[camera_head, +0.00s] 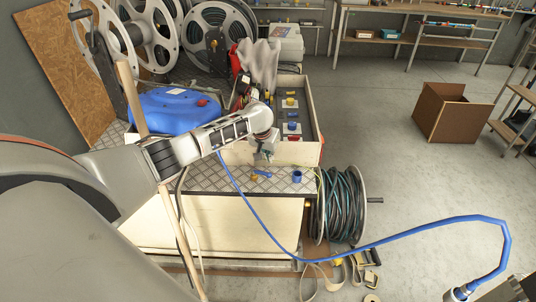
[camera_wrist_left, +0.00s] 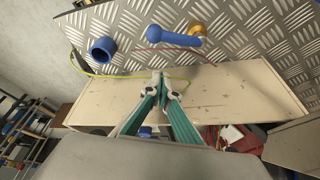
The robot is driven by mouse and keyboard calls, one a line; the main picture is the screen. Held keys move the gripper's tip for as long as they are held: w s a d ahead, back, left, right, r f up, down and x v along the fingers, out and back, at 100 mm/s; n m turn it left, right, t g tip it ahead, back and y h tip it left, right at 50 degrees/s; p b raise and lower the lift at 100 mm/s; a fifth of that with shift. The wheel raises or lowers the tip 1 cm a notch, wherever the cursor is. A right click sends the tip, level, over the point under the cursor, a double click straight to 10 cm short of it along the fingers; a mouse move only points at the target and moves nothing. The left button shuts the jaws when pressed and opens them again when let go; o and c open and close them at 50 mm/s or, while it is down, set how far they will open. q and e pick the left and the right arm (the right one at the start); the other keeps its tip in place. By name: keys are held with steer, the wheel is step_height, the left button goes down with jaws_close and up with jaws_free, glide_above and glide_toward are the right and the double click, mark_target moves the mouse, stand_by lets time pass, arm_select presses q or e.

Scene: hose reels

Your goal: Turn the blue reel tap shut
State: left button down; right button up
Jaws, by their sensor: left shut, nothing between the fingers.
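The blue tap lever (camera_head: 264,173) with its brass body (camera_head: 254,178) sits on the diamond-plate top of a pale cabinet (camera_head: 215,177). In the left wrist view the blue lever (camera_wrist_left: 174,38) lies sideways, its round knob at the left and the brass part (camera_wrist_left: 198,28) at its right end. A short blue cylinder (camera_head: 297,176) stands beside it; it also shows in the left wrist view (camera_wrist_left: 102,50). My left gripper (camera_head: 262,157) is shut and empty, just above and behind the lever, apart from it. Its closed tips (camera_wrist_left: 161,76) show below the lever.
A reel of dark green hose (camera_head: 343,205) stands right of the cabinet. A blue hose (camera_head: 400,236) arcs across the front right. A blue tank (camera_head: 172,108) and an open wooden box (camera_head: 316,123) of fittings lie close to my left arm.

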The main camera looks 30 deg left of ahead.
mark_target(261, 173)
arm_select(q)
steer(key=shift+w+f, duration=0.2)
steer(key=shift+f, duration=0.35)
steer(key=shift+s, duration=0.45)
steer(key=shift+s+p, duration=0.35)
steer(key=shift+s+d, duration=0.1)
steer(key=shift+s, duration=0.3)
steer(key=shift+s+d+f+p, duration=0.1)
steer(key=shift+s+p, duration=0.1)
steer(key=shift+s, duration=0.15)
steer(key=shift+s+d+f+p, duration=0.1)
steer(key=shift+s+p, duration=0.05)
steer(key=shift+s, duration=0.35)
arm_select(e)
steer(key=shift+s+d, duration=0.25)
steer(key=shift+d, duration=0.3)
